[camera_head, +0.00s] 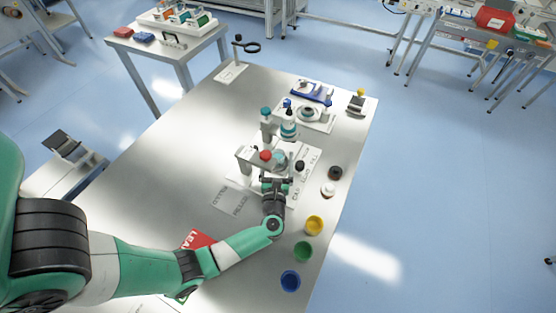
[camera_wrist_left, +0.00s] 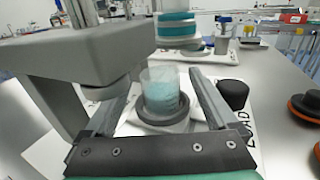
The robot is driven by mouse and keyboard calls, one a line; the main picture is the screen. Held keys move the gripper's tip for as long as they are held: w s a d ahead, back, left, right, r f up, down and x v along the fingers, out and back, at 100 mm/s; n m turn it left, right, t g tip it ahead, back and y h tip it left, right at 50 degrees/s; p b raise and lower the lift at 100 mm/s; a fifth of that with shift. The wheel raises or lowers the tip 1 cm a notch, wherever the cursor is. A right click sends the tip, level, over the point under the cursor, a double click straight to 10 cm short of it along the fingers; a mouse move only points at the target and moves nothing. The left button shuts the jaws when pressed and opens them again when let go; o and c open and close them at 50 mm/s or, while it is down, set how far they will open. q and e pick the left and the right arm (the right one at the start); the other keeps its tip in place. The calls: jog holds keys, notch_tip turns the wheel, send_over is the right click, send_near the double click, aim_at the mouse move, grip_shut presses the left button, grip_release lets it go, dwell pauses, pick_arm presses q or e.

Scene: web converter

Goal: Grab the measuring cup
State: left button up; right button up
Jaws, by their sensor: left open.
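The measuring cup (camera_wrist_left: 162,92) is a clear cup with pale teal contents. It stands upright on a dark round base in the left wrist view. My left gripper (camera_wrist_left: 163,80) is open, with one finger on each side of the cup and visible space between fingers and cup. In the head view my left gripper (camera_head: 276,182) is low over the far half of the table, at the white device with a red knob (camera_head: 265,155); the cup is largely hidden there. My right gripper is not in view.
A grey overhanging arm (camera_wrist_left: 95,50) of the device is close to my left finger. A black knob (camera_wrist_left: 233,94) is to the right of the cup. Yellow (camera_head: 314,225), green (camera_head: 303,251) and blue (camera_head: 290,281) cups line the table's right side. The table's left part is mostly clear.

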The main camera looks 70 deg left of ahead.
pick_arm(q)
jog(key=shift+x, duration=0.9)
jog(key=shift+d, duration=0.1)
jog(key=c, duration=1.5)
jog(key=shift+o, duration=0.2)
jog(key=shift+r+p, duration=0.55)
jog(key=shift+r, duration=0.15)
jog(key=p+v, duration=0.1)
jog(key=v, duration=1.2)
jog(key=shift+s+d+f, duration=0.1)
notch_tip(320, 180, up, 14)
jog(key=p, duration=1.1)
